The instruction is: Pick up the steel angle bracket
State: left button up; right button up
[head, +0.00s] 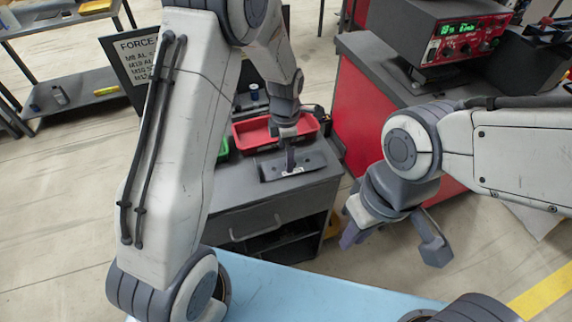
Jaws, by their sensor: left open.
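My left gripper (289,160) reaches down over the dark grey cabinet top, at a dark flat plate (313,161) in front of a red tray. It is seen nearly edge-on, so the gap between its fingers hardly shows. A small pale metallic piece (294,172) lies on the plate right at the fingertips. It may be the steel angle bracket, but it is too small to be sure, and I cannot tell whether the fingers touch it. My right gripper (395,245) hangs open and empty at the right, its fingers wide apart, away from the cabinet.
The red tray (255,136) stands at the back of the cabinet top (240,188), with a green bin (223,149) partly hidden at its left. A red and dark bench (362,115) with a red instrument (445,42) stands right. A light blue surface (300,298) is in front.

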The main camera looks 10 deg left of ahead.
pick_arm(q)
notch_tip(320, 180, down, 4)
jog(key=shift+d+r, duration=0.1)
jog(key=shift+r, duration=0.05)
jog(key=c, duration=1.5)
jog(key=shift+r, duration=0.1)
jog(key=shift+c, duration=0.3)
